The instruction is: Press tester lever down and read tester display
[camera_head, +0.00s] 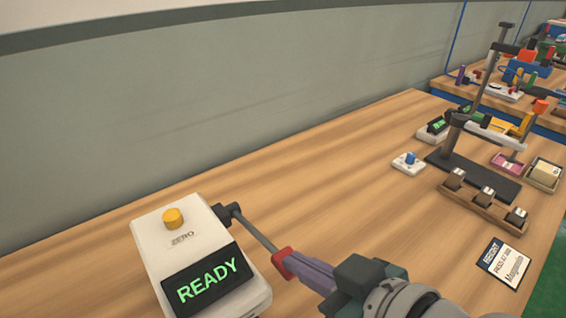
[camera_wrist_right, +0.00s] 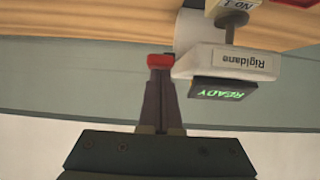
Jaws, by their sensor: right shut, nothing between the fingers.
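The tester (camera_head: 190,237) is a white box at the lower left of the head view. It has a yellow button marked ZERO (camera_head: 173,218) and a dark display (camera_head: 209,279) reading READY in green. A grey lever rod (camera_head: 256,232) slants from a dark block at its right side to a red end (camera_head: 283,262). My right gripper (camera_head: 300,270) is shut and empty, its purple fingertips at the red end; exact contact is unclear. The wrist view shows the red end (camera_wrist_right: 160,62) at the fingertips, and a READY display (camera_wrist_right: 220,91). My left gripper is not in view.
The wooden table (camera_head: 330,165) is clear mid-way. To the right stand a black-based post fixture (camera_head: 475,175), a small white box with blue knob (camera_head: 408,162), a wooden block rack (camera_head: 484,205) and a printed card (camera_head: 504,262). A grey wall panel (camera_head: 200,110) lies behind.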

